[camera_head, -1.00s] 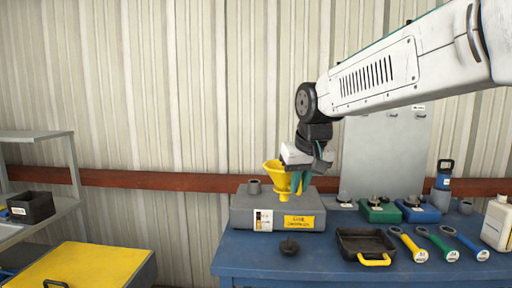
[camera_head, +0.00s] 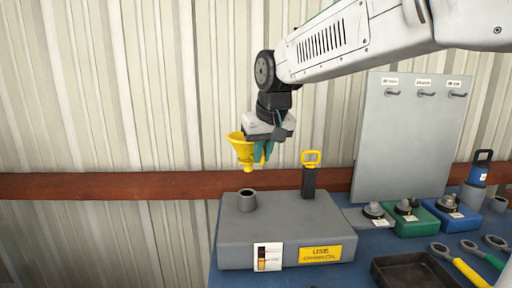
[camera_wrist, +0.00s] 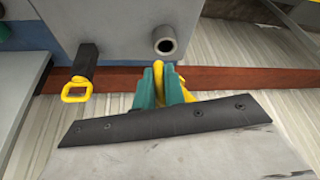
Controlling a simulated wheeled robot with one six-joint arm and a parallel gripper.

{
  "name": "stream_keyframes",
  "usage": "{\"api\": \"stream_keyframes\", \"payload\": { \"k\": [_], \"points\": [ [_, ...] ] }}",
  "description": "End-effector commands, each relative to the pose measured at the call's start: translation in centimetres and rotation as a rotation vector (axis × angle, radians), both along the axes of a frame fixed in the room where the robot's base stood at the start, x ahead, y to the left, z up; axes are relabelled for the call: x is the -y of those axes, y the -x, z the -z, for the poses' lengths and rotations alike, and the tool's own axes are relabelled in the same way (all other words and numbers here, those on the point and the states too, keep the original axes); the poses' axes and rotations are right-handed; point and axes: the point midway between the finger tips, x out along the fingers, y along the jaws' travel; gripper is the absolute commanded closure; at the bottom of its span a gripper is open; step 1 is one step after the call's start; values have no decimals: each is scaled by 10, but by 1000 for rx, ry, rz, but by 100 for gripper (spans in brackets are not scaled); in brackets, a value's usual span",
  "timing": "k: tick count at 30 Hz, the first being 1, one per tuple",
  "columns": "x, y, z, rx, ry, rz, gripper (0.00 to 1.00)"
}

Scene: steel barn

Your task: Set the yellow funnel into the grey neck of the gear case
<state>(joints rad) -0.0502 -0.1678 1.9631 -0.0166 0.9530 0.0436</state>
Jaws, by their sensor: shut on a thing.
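The yellow funnel (camera_head: 243,149) is held by my gripper (camera_head: 262,150) in the air, upright, above the left part of the gear case. The grey gear case (camera_head: 290,220) sits on the blue bench. Its open grey neck (camera_head: 248,200) stands on top at the left, below the funnel tip and apart from it. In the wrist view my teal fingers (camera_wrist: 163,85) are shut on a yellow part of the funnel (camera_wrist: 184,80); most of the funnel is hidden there. The neck (camera_wrist: 165,42) shows as an open ring just beyond the fingers.
A black post with a yellow loop handle (camera_head: 310,172) rises from the case's back right. Green (camera_head: 410,217) and blue (camera_head: 455,212) blocks stand to the right, with a black tray (camera_head: 412,272) in front. A grey panel with hooks (camera_head: 408,130) stands behind. Air left of the case is clear.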

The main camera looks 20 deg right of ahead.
Motion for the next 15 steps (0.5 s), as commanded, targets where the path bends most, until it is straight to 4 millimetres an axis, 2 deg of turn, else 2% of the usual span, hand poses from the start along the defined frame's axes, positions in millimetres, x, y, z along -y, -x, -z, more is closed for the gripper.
{"api": "stream_keyframes", "payload": {
  "k": [5, 15],
  "points": [
    [-1, 0, 9, 0, 0, -2, 100],
    [-1, 0, 39, -2, 0, -1, 100]
  ]
}}
